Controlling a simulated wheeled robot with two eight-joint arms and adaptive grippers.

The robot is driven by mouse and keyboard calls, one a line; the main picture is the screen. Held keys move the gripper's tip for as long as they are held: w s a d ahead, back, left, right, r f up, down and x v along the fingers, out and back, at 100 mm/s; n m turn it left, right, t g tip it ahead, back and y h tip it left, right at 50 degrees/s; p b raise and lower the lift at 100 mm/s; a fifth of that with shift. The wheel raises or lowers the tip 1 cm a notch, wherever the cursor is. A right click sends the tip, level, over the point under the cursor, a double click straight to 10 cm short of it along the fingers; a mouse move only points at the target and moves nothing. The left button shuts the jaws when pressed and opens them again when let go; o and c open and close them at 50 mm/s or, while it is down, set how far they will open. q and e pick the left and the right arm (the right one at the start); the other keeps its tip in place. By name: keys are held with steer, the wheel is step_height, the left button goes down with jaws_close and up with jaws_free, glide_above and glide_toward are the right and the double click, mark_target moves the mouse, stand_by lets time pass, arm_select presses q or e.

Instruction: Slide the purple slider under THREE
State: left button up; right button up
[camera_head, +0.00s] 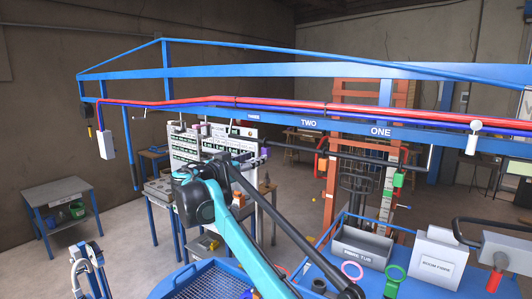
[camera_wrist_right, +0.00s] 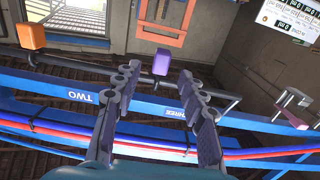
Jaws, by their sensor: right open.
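The purple slider (camera_wrist_right: 161,62) hangs on a dark rail in the right wrist view, close to the THREE label (camera_wrist_right: 178,112), which shows upside down. The TWO label (camera_wrist_right: 82,97) is further left there. My right gripper (camera_wrist_right: 158,72) is open, with one finger on either side of the slider; I cannot tell whether they touch it. In the head view the THREE label (camera_head: 254,117) is on the blue beam, and my right arm hides much of the area below it.
An orange slider (camera_wrist_right: 31,36) is on the same rail, towards TWO. A green block (camera_head: 398,180) hangs at the right under the beam. Red and blue hoses (camera_head: 330,107) run along the beam.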

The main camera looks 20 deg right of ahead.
mark_target(264, 152)
steer(key=shift+w+d+r, duration=0.1)
steer(key=shift+w+r, duration=0.15)
steer(key=shift+w, duration=0.05)
steer(key=p+x, duration=0.1)
steer(key=x, duration=0.6)
steer(key=shift+d+p, duration=0.2)
steer(key=shift+p, duration=0.1)
jaws_close()
